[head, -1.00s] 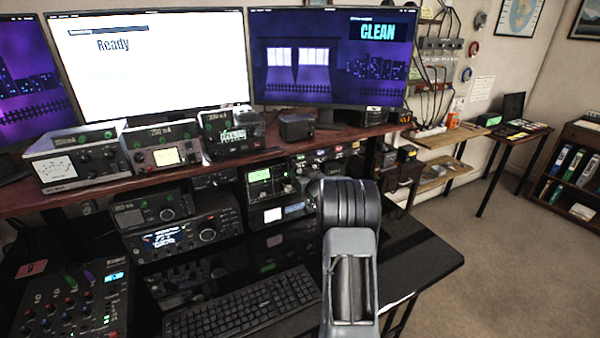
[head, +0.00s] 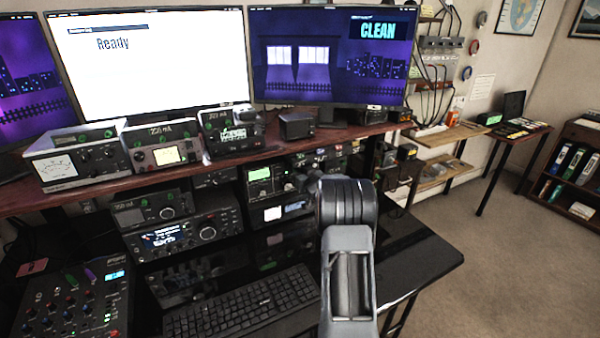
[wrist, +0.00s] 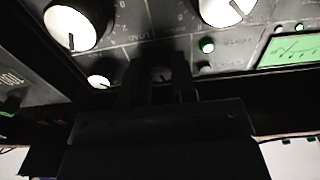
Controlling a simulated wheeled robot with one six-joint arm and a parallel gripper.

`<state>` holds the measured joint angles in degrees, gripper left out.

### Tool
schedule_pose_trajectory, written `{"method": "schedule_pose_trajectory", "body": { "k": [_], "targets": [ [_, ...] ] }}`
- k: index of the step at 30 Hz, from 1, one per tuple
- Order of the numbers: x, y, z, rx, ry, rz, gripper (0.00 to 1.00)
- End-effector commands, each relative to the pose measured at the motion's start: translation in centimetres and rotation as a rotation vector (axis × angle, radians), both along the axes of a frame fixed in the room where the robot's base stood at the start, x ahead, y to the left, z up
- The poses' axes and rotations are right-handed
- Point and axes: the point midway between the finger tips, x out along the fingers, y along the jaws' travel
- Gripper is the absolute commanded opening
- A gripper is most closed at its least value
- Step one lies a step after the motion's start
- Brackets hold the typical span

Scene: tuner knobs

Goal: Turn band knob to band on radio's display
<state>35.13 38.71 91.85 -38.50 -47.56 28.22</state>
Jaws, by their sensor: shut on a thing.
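The radio's green display (head: 258,173) is lit on the equipment under the shelf, left of my arm; it also shows at the right of the wrist view (wrist: 290,50). Its text is too small to read. In the wrist view, the fingers of my gripper (wrist: 160,82) are shut on a small knob (wrist: 162,73) at the panel's lower edge. Most of that knob is hidden between the dark fingers, and I cannot read its pointer or label. In the head view my arm hides much of the gripper.
Two large white knobs (wrist: 72,28) (wrist: 225,10) and a smaller white knob (wrist: 98,81) are on the same panel near my fingers. A keyboard (head: 243,305) lies on the desk below.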

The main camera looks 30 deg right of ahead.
Motion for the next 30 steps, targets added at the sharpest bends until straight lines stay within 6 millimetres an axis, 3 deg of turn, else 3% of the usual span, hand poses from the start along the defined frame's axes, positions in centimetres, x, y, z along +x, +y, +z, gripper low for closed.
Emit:
{"method": "schedule_pose_trajectory", "body": {
  "k": [11,30],
  "targets": [
    [-0.01,0.00,0.07,0.075,-0.009,0.000,0.02],
    [-0.01,0.05,0.15,0.641,-0.086,-0.001,0.02]
  ]
}}
